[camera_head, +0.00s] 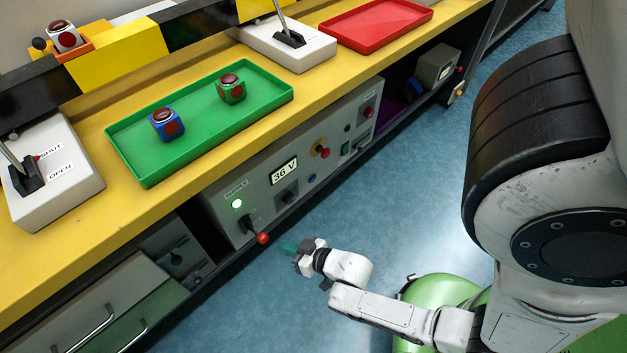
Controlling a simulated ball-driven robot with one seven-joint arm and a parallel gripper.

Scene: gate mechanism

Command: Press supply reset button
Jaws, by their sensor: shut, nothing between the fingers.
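The grey supply panel (225,222) sits under the yellow bench, with a "SUPPLY" label, a lit green lamp (237,203) and a display reading 36 V (285,171). A red-tipped lever (262,238) sticks out at its lower left. No readable label marks which control is the reset button. My gripper (288,246) is shut and empty, in front of the panel near the lever's red tip; contact cannot be told.
A lever box marked SHUT and OPEN (75,190) stands left, another (290,50) behind. A red tray (375,22) is empty. Blue floor (420,180) is clear.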

